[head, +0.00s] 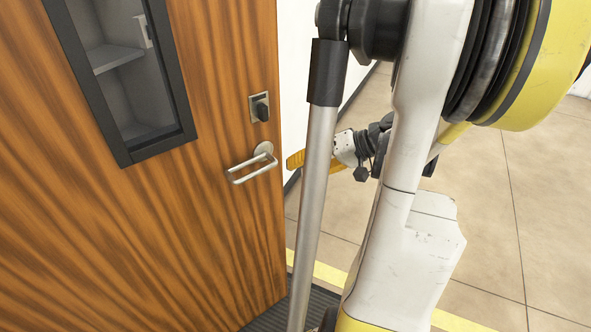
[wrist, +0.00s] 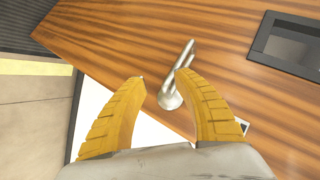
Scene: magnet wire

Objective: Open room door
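The wooden door (head: 200,235) fills the left of the head view, and its grain also shows in the wrist view (wrist: 120,40). A silver lever handle (head: 252,165) is near its right edge. In the wrist view the handle (wrist: 170,97) appears between my fingertips, close to the right one. My gripper (wrist: 160,76) is open, with two yellow ridged fingers and nothing held. In the head view its yellow fingertips (head: 294,160) are just right of the handle. Contact with the handle cannot be told. The far part of my gripper is partly hidden behind my arm.
A dark lock knob (head: 261,107) sits above the handle. A dark-framed window (head: 125,75) is set in the door. A dark ribbed mat (head: 270,318) and yellow floor line (head: 318,270) lie at the door's foot. Tan floor (head: 510,200) is open at the right.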

